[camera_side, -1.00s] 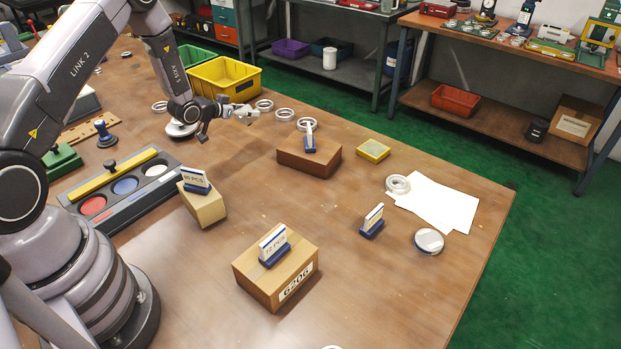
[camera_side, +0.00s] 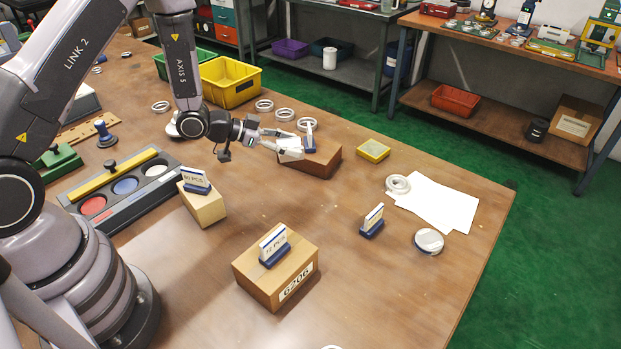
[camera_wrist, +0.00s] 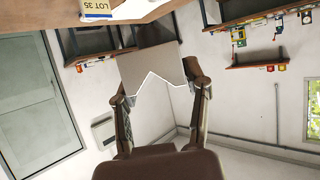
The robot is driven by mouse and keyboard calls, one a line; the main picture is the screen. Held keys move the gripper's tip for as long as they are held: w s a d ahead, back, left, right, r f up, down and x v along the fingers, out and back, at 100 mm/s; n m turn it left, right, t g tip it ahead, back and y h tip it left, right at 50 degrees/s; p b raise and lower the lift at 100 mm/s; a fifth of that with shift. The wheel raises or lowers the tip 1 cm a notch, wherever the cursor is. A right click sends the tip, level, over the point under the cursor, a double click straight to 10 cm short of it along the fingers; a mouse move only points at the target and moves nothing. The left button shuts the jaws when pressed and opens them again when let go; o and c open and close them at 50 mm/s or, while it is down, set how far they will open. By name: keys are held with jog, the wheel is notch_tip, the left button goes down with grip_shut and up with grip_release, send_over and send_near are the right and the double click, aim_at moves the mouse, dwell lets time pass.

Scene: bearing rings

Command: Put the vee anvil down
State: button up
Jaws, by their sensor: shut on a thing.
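The vee anvil (camera_wrist: 152,66) is a plain grey-beige block with a V-shaped notch in the edge facing the wrist camera. My gripper (camera_wrist: 157,90) is shut on it, one finger on each side. In the side view, my gripper (camera_side: 284,146) points right, and the pale anvil (camera_side: 291,150) shows small at its tip. It appears in front of the left part of the dark brown block (camera_side: 321,165). I cannot tell how high the anvil is or whether it touches that block.
A blue-based card stand (camera_side: 309,142) is on the brown block, close to my gripper. A yellow bin (camera_side: 231,84) and several rings lie behind.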

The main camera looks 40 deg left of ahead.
jog(key=s+d+m+g+h, duration=0.2)
jog(key=s+d+m+g, duration=0.4)
jog(key=d, duration=0.5)
jog(key=s+d+m+g+h, duration=0.3)
jog(key=s+d+m+g, duration=0.1)
jog(key=s+d, duration=0.5)
jog(key=w+d+f, duration=0.4)
jog(key=w+d, duration=0.1)
jog(key=w+d+f, duration=0.5)
jog(key=shift+w+d+f, duration=0.15)
jog(key=shift+d+f, duration=0.05)
jog(key=shift+d, duration=0.05)
jog(key=shift+w+d+f, duration=0.1)
jog(key=shift+w+f, duration=0.05)
jog(key=shift+f, duration=1.55)
jog(key=shift+f, duration=0.15)
jog(key=o, duration=1.2)
jog(key=shift+o, duration=0.2)
